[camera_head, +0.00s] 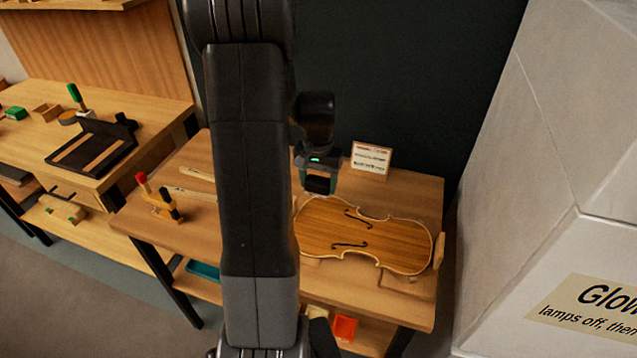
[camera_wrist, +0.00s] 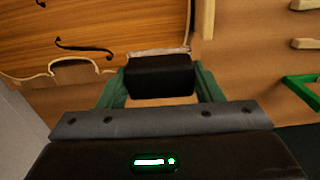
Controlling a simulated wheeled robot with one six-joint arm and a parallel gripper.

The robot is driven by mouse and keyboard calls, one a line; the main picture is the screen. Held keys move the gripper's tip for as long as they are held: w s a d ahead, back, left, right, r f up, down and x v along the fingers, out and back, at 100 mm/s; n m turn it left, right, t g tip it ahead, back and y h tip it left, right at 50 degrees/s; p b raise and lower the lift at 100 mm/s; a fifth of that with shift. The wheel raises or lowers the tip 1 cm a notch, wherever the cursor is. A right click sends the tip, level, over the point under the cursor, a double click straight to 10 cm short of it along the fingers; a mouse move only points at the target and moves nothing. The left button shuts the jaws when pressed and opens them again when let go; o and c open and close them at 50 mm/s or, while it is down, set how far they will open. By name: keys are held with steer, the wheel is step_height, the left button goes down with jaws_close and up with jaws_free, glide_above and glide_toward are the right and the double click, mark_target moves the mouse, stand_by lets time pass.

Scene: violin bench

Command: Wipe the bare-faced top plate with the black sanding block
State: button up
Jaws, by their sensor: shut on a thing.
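The top plate (camera_head: 390,236) is a bare wooden violin plate with two dark f-holes, lying flat on the bench at the right in the head view. Part of it shows at the upper left of the wrist view (camera_wrist: 150,22). My gripper (camera_head: 318,178) is shut on the black sanding block (camera_wrist: 160,77), held between its green fingers in the wrist view. The block also shows in the head view (camera_head: 317,185), near the plate's upper left end. I cannot tell whether the block touches the plate.
A small sign card (camera_head: 371,158) stands behind the plate. A red-handled clamp (camera_head: 158,200) and pale wooden strips (camera_head: 195,174) lie left on the bench (camera_head: 210,232).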

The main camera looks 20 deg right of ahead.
steer(key=shift+r+p, duration=0.8)
steer(key=shift+r, duration=0.7)
